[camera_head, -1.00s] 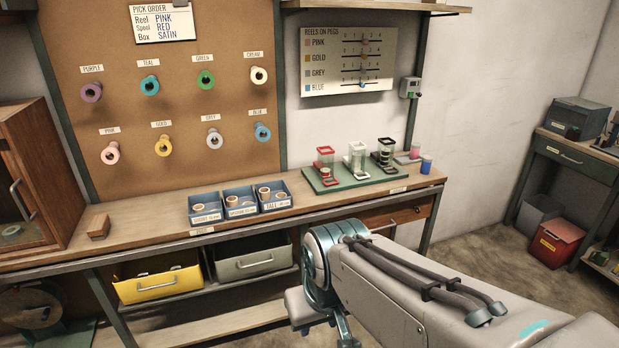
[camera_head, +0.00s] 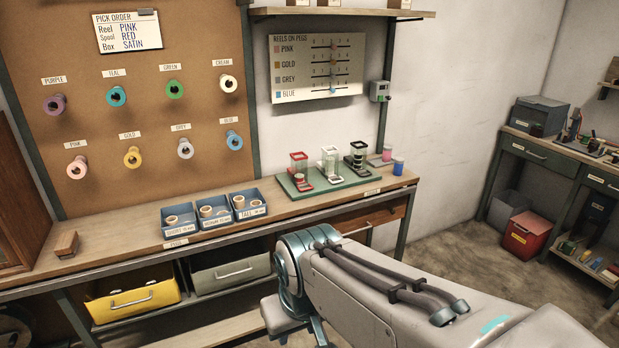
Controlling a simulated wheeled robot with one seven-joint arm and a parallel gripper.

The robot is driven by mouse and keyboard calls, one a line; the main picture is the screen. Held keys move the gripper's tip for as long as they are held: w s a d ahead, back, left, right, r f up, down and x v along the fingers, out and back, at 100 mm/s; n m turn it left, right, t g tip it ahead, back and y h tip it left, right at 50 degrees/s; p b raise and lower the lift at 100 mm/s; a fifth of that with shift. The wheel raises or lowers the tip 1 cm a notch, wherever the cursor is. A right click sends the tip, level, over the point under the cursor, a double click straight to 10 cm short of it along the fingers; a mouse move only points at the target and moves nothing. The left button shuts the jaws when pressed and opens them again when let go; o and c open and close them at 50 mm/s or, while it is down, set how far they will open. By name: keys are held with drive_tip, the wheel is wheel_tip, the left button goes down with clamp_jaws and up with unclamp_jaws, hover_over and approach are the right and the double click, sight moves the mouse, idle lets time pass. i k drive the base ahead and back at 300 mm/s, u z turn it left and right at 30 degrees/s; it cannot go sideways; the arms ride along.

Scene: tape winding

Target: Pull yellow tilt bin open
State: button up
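The yellow tilt bin (camera_head: 137,304) is under the workbench at lower left in the head view, with a light bar handle across its front. Its front leans outward at the top, and a dark inside shows behind its rim. I cannot tell how far it is tilted open. My arm (camera_head: 350,290) reaches in from the lower right, with a teal joint at its near-bench end. My gripper is not in view; the arm's far end runs off the bottom edge. No contact between arm and bin shows.
A grey bin (camera_head: 232,274) hangs right beside the yellow one. Above them is the workbench (camera_head: 110,258) with blue trays (camera_head: 250,213) and a green board (camera_head: 300,193) near its front. A lower shelf (camera_head: 215,332) runs beneath the bins. Open floor lies to the right.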

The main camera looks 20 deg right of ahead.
sight(135, 299)
drive_tip(key=k, duration=0.5)
drive_tip(key=z, duration=0.35)
drive_tip(key=i, duration=1.2)
drive_tip(key=u, duration=0.8)
drive_tip(key=i, duration=0.3)
drive_tip(key=u, duration=0.2)
